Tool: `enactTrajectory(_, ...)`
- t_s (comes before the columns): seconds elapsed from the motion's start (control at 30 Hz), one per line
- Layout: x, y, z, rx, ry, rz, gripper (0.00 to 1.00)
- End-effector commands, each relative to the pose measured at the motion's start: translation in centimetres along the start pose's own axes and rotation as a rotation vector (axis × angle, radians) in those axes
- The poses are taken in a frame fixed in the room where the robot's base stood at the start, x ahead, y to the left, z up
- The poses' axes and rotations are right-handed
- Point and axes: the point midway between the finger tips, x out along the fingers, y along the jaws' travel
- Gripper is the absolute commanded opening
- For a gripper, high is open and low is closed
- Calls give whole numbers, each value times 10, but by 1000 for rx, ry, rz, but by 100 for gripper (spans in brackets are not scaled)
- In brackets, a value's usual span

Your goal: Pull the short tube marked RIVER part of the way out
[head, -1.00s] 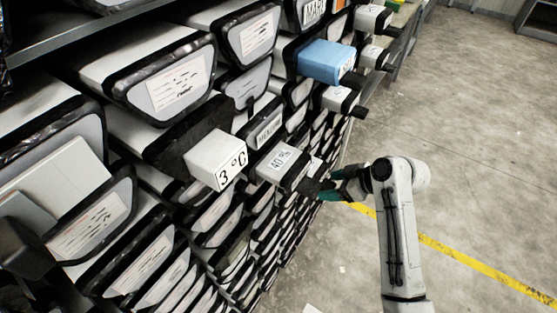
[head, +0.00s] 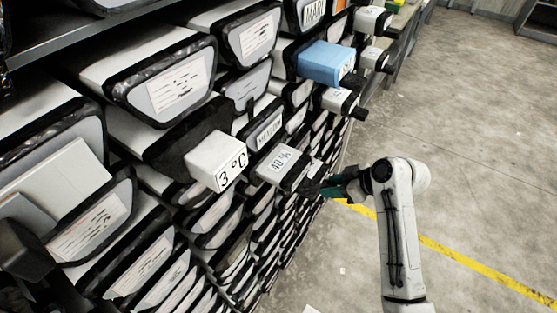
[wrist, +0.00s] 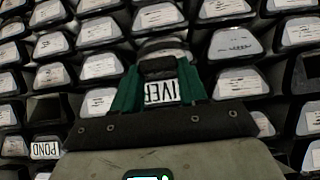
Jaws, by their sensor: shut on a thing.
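The short tube marked RIVER (wrist: 162,92) is in the middle of the wrist view. Its white label is upside down there, and only the letters IVER show. A black part of its end (wrist: 158,65) lies beyond the label. My gripper (wrist: 159,72) has one green finger on each side of this end and is shut on it. In the head view my gripper (head: 323,188) is at the lower right side of the rack face, and the tube's label cannot be read there. How far the tube stands out cannot be told.
The rack holds many black-rimmed liners with white labels. A white box marked 3 °C (head: 216,160), one marked 40 (head: 281,165) and a blue box (head: 326,62) jut out. A POND label (wrist: 46,150) is at the wrist view's lower left. Floor at right is clear.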

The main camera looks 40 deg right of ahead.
Motion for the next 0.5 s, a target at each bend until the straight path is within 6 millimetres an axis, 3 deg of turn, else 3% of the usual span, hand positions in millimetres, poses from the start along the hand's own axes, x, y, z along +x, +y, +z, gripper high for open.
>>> enactTrajectory(0.5,-11,1,6,1,7,4,0)
